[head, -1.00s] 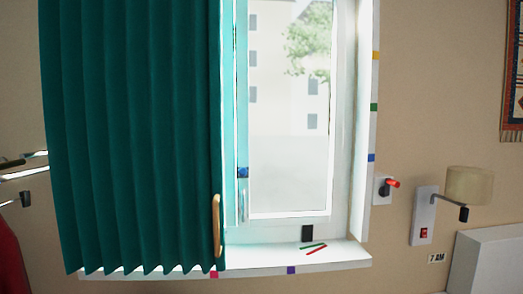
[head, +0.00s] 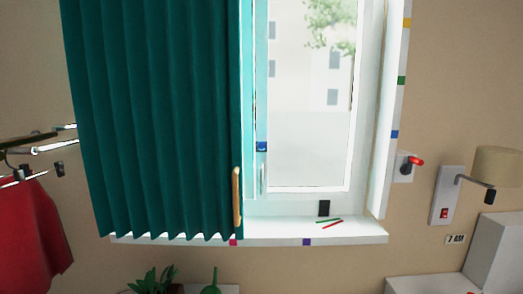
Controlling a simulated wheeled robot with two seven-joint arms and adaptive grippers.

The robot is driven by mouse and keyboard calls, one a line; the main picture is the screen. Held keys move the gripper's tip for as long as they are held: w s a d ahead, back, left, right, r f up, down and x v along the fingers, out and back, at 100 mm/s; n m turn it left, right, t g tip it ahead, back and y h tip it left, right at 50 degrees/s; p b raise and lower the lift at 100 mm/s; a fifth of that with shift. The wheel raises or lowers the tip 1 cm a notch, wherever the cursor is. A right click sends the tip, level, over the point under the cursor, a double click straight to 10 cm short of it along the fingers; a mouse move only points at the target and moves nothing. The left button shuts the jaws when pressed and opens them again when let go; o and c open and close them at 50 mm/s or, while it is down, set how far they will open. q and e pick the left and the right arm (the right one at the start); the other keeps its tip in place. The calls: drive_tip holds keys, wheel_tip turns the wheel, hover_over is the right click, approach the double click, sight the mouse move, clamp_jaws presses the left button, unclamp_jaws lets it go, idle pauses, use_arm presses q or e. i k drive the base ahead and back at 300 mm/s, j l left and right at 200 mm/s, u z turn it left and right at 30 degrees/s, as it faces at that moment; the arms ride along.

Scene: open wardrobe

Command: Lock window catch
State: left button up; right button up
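The window (head: 312,120) is partly covered by a teal curtain (head: 155,120) on the left. A small blue fitting (head: 262,147) sits on the left side of the window frame, with a pale upright handle (head: 262,178) below it. A small black block (head: 324,208) is at the bottom of the frame. I cannot tell which of these is the catch. Neither of my grippers is in view.
A white sill (head: 270,232) under the window holds thin green and red sticks. A wooden handle (head: 237,197) hangs at the curtain's right edge. A wall lamp (head: 497,167) is at right, red clothing (head: 35,230) at left, a plant (head: 153,282) below.

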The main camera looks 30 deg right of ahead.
sight(262, 145)
drive_tip(key=k+j+z, duration=0.1)
drive_tip(key=z, duration=1.2)
